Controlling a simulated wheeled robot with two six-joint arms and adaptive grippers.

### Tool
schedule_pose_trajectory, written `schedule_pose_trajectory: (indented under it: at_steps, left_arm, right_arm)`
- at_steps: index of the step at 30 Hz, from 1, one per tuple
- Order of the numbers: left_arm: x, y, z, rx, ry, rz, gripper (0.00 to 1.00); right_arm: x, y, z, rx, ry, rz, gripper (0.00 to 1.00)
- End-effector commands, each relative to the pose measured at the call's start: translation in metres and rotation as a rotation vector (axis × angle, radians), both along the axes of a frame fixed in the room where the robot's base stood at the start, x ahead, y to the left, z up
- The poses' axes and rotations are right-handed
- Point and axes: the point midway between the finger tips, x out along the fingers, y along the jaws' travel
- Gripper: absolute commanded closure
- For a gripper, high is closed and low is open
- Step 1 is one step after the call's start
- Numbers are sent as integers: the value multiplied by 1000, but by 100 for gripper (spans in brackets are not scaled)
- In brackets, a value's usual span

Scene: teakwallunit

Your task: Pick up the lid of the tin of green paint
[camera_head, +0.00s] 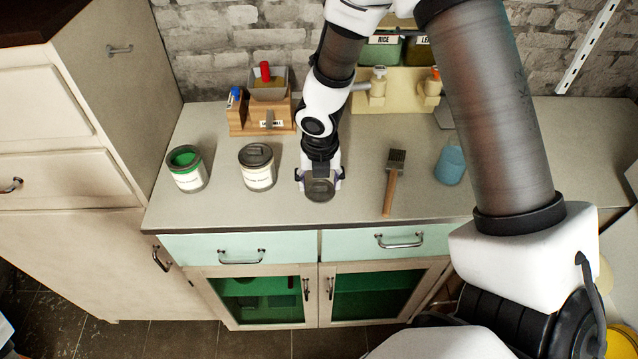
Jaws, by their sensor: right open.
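The tin of green paint (187,169) stands upright and open on the counter at the left, with green paint showing inside it. A round grey lid (320,191) lies flat on the counter, near the front edge, to the right of the tins. My right gripper (320,179) points down at this lid. It is open, with one finger at each side of the lid; I cannot tell whether the fingers touch it. My left gripper is not in view.
A second tin (257,168) with a dark lid stands between the green paint and my right gripper. A brush (393,178) and a blue cup (450,166) are to the right. A wooden box (262,112) stands at the back. The counter's front edge is close.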

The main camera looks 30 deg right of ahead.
Motion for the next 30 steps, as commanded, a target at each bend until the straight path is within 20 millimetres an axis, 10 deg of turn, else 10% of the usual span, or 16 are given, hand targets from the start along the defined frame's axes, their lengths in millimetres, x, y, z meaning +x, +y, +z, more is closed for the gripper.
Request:
schedule_pose_trajectory:
  at_steps: [9,13,30]
  left_arm:
    - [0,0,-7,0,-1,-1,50]
    - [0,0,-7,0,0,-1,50]
    - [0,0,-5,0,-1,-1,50]
  right_arm:
    - [1,-1,-13,2,-1,-2,39]
    - [1,-1,-13,2,-1,-2,83]
    - [1,0,-12,2,1,-3,84]
